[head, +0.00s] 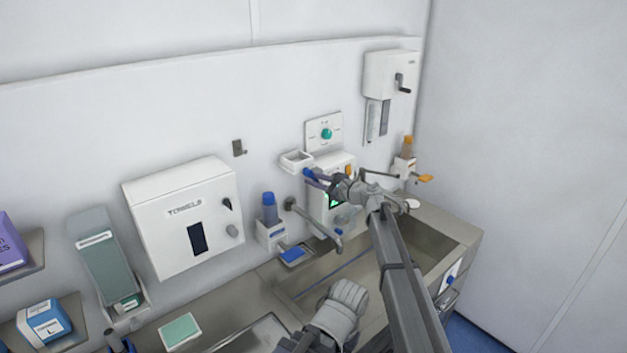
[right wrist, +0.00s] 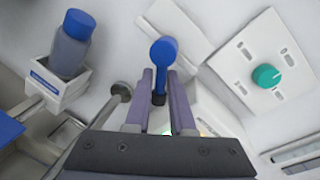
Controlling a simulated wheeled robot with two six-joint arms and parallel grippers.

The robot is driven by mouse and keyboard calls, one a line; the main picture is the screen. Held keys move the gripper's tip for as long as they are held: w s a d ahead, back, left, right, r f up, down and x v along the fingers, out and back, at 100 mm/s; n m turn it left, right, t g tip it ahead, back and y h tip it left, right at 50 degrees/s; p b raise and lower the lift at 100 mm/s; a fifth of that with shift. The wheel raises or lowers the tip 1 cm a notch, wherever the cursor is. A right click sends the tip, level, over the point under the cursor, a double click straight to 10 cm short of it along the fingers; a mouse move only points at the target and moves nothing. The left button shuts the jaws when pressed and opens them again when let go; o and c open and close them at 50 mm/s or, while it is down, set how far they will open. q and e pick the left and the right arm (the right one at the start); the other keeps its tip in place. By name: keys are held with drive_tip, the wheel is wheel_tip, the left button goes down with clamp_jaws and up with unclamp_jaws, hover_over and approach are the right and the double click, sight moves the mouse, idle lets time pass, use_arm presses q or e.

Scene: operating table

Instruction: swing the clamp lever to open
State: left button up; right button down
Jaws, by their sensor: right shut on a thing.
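The clamp lever (right wrist: 162,54), with a round blue knob and a blue stem, stands between the two purple-grey fingers of my right gripper (right wrist: 161,80) in the right wrist view. The gripper is shut on the lever's stem, with the knob just beyond the fingertips. In the head view my right gripper (head: 318,178) reaches to the lever's blue end (head: 308,173), in front of the white wall unit (head: 322,205) with a green display. The gripper and wrist hide part of this unit and the lever's base.
A blue-capped bottle (head: 269,207) and a tap (head: 318,226) are to the left. The sink (head: 435,272) lies below.

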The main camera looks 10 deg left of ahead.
idle(0.4)
drive_tip(key=c, duration=0.8)
unclamp_jaws()
drive_tip(key=shift+s+d, duration=0.1)
drive_tip(key=shift+d, duration=0.05)
drive_tip(key=v, duration=0.7)
drive_tip(key=shift+d+p, duration=0.25)
drive_tip(key=shift+p, duration=0.2)
drive_tip(key=shift+s, duration=0.15)
